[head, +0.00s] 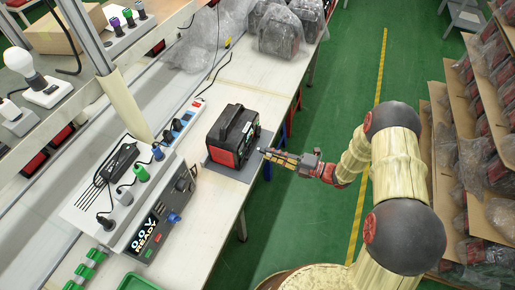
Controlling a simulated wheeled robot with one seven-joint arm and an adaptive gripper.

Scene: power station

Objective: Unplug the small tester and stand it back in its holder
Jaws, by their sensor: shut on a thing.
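A black and red power station (232,135) stands on a dark grey mat (228,170) on the white workbench. My gripper (264,151) reaches in from the right, with its fingertips at the right-hand side of the power station. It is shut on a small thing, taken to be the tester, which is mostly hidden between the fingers. Whether it is still in the socket or just clear of it I cannot tell. I cannot surely pick out the tester's holder.
A white panel (80,213) with several plugs and a black device (122,160) lies left of the power station. A meter box reading READY (150,228) and a power strip (185,120) stand near it. Bagged units (285,32) occupy the bench's far end. The green floor (335,95) is clear.

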